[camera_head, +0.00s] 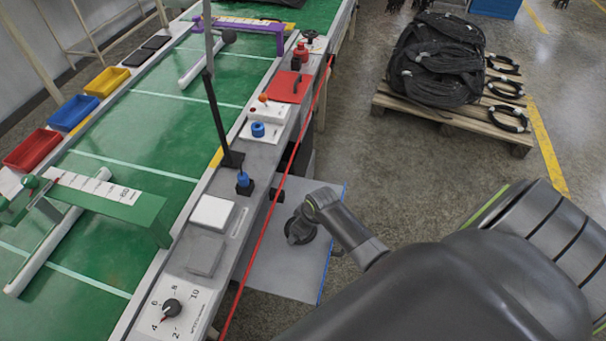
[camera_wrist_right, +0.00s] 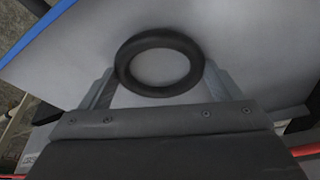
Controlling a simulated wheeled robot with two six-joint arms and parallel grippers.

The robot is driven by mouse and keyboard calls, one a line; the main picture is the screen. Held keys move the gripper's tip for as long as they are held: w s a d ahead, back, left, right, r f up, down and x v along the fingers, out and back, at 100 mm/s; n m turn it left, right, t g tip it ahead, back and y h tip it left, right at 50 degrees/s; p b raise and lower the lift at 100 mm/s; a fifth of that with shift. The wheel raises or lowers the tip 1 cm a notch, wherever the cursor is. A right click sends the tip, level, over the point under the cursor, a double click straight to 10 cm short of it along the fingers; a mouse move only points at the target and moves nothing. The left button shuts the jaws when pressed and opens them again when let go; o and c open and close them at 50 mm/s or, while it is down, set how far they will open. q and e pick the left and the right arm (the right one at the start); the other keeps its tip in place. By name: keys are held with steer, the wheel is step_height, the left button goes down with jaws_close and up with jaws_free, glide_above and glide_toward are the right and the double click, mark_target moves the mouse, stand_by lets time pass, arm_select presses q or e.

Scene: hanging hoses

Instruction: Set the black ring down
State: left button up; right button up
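In the right wrist view the black ring (camera_wrist_right: 133,82) lies flat across the space between the two fingers of my right gripper (camera_wrist_right: 160,72). A finger meets it on each side, so the gripper looks shut on the ring's outer edge. Behind it is a pale grey board with a blue edge (camera_wrist_right: 62,66). I cannot tell whether the ring touches the board. In the head view my right gripper (camera_head: 300,230) points down over the same board (camera_head: 275,278), and the arm hides most of the ring. My left gripper is not in view.
The conveyor's control rail (camera_head: 205,258), with knobs and buttons, runs close to the left of the board. A red cord (camera_head: 268,222) runs along its edge. A pallet (camera_head: 455,119) with black hose coils stands on the floor at the upper right.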

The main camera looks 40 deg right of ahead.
steer(key=shift+o, duration=1.3)
steer(key=p+v, duration=0.1)
steer(key=v, duration=1.1)
steer(key=shift+r+p, duration=0.15)
steer(key=shift+p, duration=0.2)
steer(key=shift+s, duration=0.15)
